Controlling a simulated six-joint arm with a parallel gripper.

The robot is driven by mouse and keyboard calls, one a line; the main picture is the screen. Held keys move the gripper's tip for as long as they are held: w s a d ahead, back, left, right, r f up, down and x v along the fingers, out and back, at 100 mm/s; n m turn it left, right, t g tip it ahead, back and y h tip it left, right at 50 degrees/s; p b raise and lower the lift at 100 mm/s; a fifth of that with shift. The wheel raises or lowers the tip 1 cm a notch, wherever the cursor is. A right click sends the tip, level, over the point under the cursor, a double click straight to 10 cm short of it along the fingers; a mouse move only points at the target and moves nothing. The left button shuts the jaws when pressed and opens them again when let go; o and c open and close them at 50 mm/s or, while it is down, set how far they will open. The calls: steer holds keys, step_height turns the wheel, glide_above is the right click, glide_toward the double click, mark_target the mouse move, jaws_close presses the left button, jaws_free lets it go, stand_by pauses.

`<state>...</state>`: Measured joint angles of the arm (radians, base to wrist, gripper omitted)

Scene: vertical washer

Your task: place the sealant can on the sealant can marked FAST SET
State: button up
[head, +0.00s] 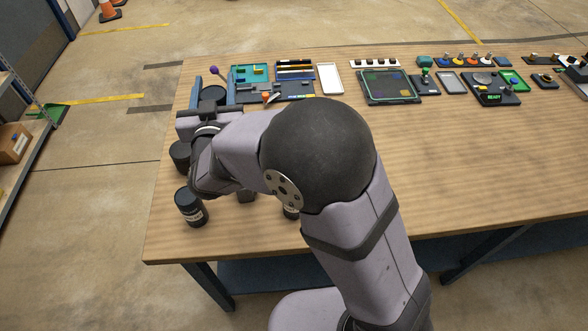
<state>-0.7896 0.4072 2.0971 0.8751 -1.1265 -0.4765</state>
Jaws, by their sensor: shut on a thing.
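My gripper (213,90) is over the table's left end, its two blue fingers on either side of a dark can (213,96). It is shut on this can; the arm hides part of the grip, and I cannot tell the can's height above the table. No label is readable, so I cannot tell which is FAST SET.
The wooden table (480,150) is bare at the middle and right. Along its back lie a teal tray (250,72), a white tray (330,78), a dark framed panel (390,87) and a device reading READY (492,97). Shelving (15,145) stands left, beyond open floor.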

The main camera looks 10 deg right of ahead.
mark_target(215, 89)
steer(key=s, duration=0.1)
steer(key=r+p, duration=0.1)
steer(key=s+p, duration=0.1)
steer(key=shift+s+d+r, duration=0.15)
steer(key=shift+s+d, duration=0.1)
steer(key=shift+s, duration=0.1)
steer(key=s+d+m+g+h+p, duration=0.1)
steer(key=s+d+m+h, duration=0.3)
steer(key=d, duration=0.5)
steer(key=s+d+m+g+h+p, duration=0.1)
steer(key=s+d+m+g+h, duration=0.15)
steer(key=s+d+h, duration=0.5)
step_height(215, 89, down, 6)
steer(key=w+d+y, duration=0.1)
steer(key=w+y, duration=0.1)
steer(key=shift+w+t+p, duration=0.15)
steer(key=shift+t+p, duration=0.3)
steer(key=shift+f+p, duration=0.3)
steer(key=shift+f, duration=1.6)
steer(key=shift+f, duration=0.1)
